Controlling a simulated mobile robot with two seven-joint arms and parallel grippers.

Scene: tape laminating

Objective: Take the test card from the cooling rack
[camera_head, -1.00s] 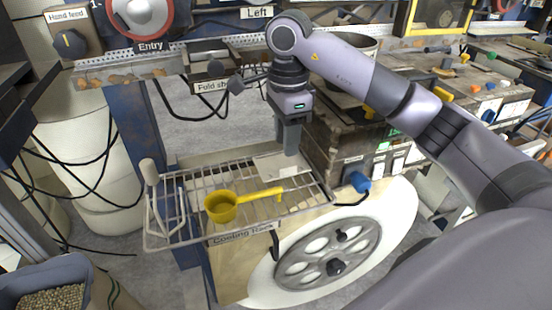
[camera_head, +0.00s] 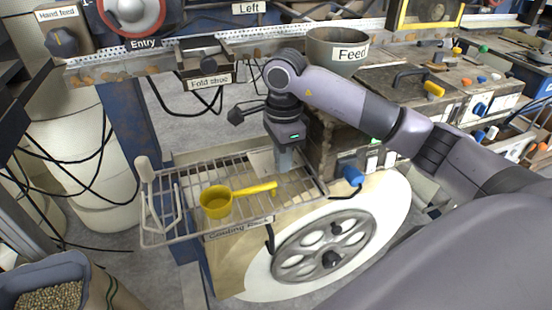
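The cooling rack (camera_head: 190,177) is a wire shelf with a "Cooling Rack" label on its front edge. A pale flat card (camera_head: 261,162), which looks like the test card, lies at the rack's back right, partly hidden by my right gripper. My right gripper (camera_head: 285,167) points down at the card's right part, its fingers seen edge-on. I cannot tell whether they touch the card or how far apart they are. My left gripper is not in view.
A yellow scoop (camera_head: 216,202) lies on the rack, its handle reaching right to just in front of my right gripper. A wooden box with a blue knob (camera_head: 351,174) stands close on the right. A spoked handwheel (camera_head: 325,250) is below. The fold shoe (camera_head: 205,66) is behind.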

